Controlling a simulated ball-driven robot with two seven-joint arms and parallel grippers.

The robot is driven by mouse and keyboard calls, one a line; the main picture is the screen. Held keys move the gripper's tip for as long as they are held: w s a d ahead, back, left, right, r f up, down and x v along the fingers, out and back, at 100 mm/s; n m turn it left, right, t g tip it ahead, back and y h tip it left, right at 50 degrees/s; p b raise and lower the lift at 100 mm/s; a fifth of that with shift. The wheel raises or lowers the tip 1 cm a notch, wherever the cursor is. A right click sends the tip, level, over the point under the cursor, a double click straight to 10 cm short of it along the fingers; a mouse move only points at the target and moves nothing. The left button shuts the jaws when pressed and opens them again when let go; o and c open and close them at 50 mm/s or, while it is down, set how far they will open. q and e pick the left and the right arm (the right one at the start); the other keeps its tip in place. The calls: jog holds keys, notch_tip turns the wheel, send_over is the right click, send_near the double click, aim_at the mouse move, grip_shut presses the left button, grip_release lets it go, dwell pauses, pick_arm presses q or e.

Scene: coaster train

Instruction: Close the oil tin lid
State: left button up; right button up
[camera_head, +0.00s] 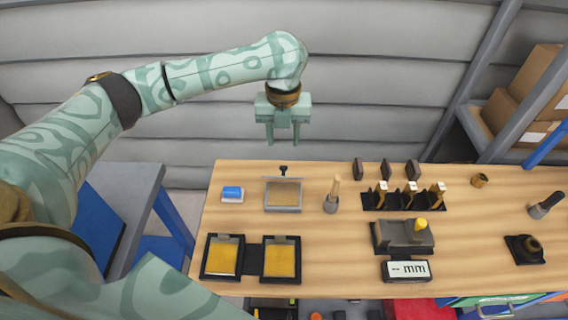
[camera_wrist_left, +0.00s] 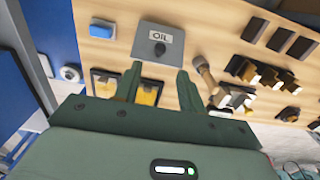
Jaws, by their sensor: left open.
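The oil tin (camera_head: 283,209) is a grey, shallow box at the back of the wooden bench, left of centre. Its lid (camera_head: 283,179) appears raised at the far edge, nearly edge-on in the head view, with a dark knob sticking out behind. In the left wrist view the lid (camera_wrist_left: 142,48) shows a grey face with an OIL label and the knob. My left gripper (camera_head: 283,140) is open and empty, pointing down above and beyond the bench's back edge, apart from the lid. Its fingers (camera_wrist_left: 159,76) show below the lid in the wrist view. My right gripper is not in view.
A blue-topped white block (camera_head: 232,194) lies left of the tin and a wooden-handled brush (camera_head: 332,196) stands right. Two yellow pads (camera_head: 222,258) in black trays lie in front. Black blocks (camera_head: 385,168) and a dark rack stand further right. A grey wall is behind.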

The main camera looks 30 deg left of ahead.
aim_at(284, 172)
pick_arm(q)
notch_tip(284, 172, down, 8)
jog(key=shift+r+b, duration=0.1)
jog(key=shift+b, duration=1.05)
jog(key=shift+f, duration=0.7)
grip_shut()
